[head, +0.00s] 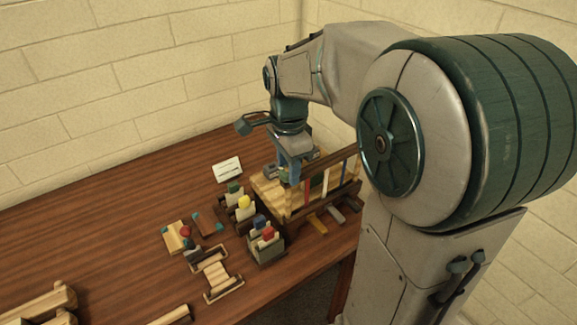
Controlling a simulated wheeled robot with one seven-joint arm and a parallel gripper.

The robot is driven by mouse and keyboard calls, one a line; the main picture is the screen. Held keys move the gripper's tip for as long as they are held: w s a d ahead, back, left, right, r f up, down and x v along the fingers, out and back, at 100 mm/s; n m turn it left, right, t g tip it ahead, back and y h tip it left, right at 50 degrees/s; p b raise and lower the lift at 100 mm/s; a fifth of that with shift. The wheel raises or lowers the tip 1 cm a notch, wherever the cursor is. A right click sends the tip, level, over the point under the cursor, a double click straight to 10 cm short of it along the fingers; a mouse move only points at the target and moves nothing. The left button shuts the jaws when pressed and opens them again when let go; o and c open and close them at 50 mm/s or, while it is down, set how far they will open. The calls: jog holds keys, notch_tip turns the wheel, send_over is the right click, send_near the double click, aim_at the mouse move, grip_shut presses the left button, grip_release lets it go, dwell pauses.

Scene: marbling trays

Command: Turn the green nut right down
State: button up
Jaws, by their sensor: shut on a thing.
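My gripper (286,172) points down over the left end of a slatted wooden frame (270,187) on the table. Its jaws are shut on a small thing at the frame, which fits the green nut. The jaws and distance hide the nut, so its colour and height on any thread cannot be made out.
Holders with green (235,187), yellow (244,202), blue (260,221) and red (268,233) tops stand left of the frame. Small wooden pieces (216,276) lie in front. The table's left middle (90,240) is clear.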

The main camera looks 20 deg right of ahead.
jog(key=n, duration=0.7)
jog(key=shift+b, duration=0.35)
jog(key=n, duration=0.8)
jog(key=shift+r+n, duration=0.1)
jog(key=shift+n, duration=0.2)
jog(key=n+b, duration=0.1)
jog(key=n, duration=1.1)
jog(key=shift+n, duration=0.3)
jog(key=o, duration=1)
notch_tip(320, 180, up, 14)
jog(key=shift+f, duration=0.1)
